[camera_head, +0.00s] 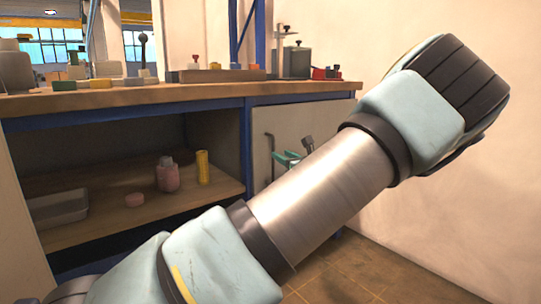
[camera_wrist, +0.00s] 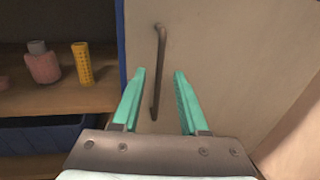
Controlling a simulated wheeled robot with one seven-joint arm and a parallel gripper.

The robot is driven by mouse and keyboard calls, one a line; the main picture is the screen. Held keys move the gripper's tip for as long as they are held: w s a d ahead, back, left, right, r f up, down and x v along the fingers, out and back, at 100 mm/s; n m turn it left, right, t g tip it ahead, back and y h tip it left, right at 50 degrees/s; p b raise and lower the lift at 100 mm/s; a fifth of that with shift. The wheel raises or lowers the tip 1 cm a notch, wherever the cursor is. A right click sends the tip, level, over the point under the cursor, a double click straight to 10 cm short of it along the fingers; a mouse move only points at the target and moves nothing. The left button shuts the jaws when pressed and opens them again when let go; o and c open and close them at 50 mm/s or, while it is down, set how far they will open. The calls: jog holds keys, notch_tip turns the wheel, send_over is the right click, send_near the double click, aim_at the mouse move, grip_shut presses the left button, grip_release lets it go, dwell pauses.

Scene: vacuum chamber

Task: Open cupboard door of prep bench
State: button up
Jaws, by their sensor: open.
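The prep bench (camera_head: 185,95) has a wooden top and a blue frame. Its right cupboard door (camera_head: 283,118) is a pale flat panel and looks shut. A dark vertical bar handle (camera_head: 268,150) is near the door's left edge; the handle (camera_wrist: 159,70) also shows in the wrist view. My gripper (camera_wrist: 160,76) is open with teal fingers, one on each side of the handle's line in that view. I cannot tell whether the fingers reach around the handle. In the head view my gripper (camera_head: 288,158) shows at the door, partly hidden by my arm.
The open left bay holds a pink bottle (camera_head: 167,175), a yellow cylinder (camera_head: 203,167), a pink piece (camera_head: 134,200) and a grey tray (camera_head: 58,208). Several small items stand on the bench top. A pale wall (camera_head: 400,45) is at the right. Some floor (camera_head: 340,265) shows clear.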

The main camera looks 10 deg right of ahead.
aim_at(274, 150)
jog(key=b+x, duration=0.1)
jog(key=x, duration=0.6)
jog(key=shift+w+b, duration=0.15)
jog(key=shift+b, duration=0.25)
jog(key=shift+c, duration=0.2)
grip_shut()
dwell(0.8)
